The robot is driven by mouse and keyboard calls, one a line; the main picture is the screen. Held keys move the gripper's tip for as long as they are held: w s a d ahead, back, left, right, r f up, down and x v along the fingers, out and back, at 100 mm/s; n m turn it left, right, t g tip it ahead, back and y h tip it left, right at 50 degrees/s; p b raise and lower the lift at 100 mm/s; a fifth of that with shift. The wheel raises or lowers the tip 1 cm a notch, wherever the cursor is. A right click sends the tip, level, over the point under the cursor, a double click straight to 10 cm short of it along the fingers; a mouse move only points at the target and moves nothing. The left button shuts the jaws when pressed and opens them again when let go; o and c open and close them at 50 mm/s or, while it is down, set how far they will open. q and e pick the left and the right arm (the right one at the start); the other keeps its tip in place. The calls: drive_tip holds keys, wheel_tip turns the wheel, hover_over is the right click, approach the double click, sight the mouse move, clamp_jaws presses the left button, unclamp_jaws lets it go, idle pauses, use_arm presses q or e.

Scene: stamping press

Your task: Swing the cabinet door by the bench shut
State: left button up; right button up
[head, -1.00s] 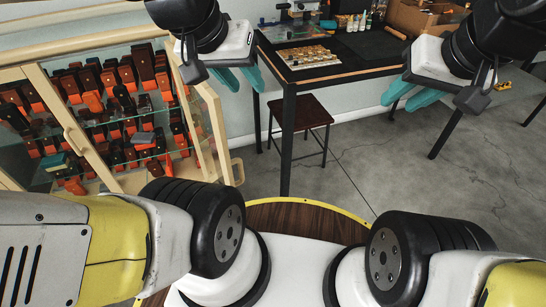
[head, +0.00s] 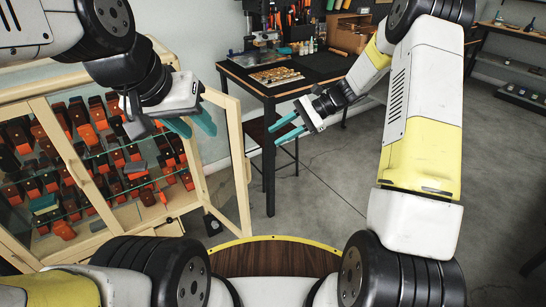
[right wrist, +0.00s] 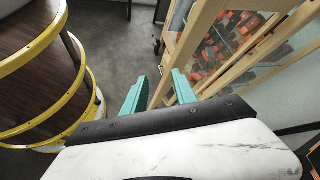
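The cabinet (head: 45,245) is a pale wooden case with glass panes at the left of the head view. Its right-hand door (head: 241,165), a pale wood frame with a clear pane, stands open toward the bench. My left gripper (head: 190,125) is in front of the cabinet, left of the door's outer edge, with its teal fingers apart and empty. My right gripper (head: 286,128) is right of the door, in front of the bench, apart from the door in the picture. In the right wrist view its fingers (right wrist: 159,88) are spread and empty, with cabinet woodwork beyond them.
The black bench (head: 290,85) stands behind, with a tray of small parts (head: 276,76) on top. A dark stool (head: 262,130) is partly hidden beside the door. Grey floor (head: 340,185) is open to the right. Red-and-black items fill the cabinet shelves.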

drive_tip(key=w+a+f+m+t+y, duration=0.1)
drive_tip(key=w+f+m+t+y, duration=0.2)
drive_tip(key=f, duration=0.8)
drive_tip(key=w+a+f+m+y, duration=0.1)
drive_tip(key=w+f+m+y, duration=0.2)
drive_tip(key=f+m, duration=0.5)
drive_tip(key=a+f+n, duration=0.2)
drive_tip(key=a, duration=0.6)
drive_tip(key=shift+w+a, duration=0.15)
drive_tip(key=shift+w, duration=0.1)
drive_tip(key=shift+f, duration=0.1)
clamp_jaws()
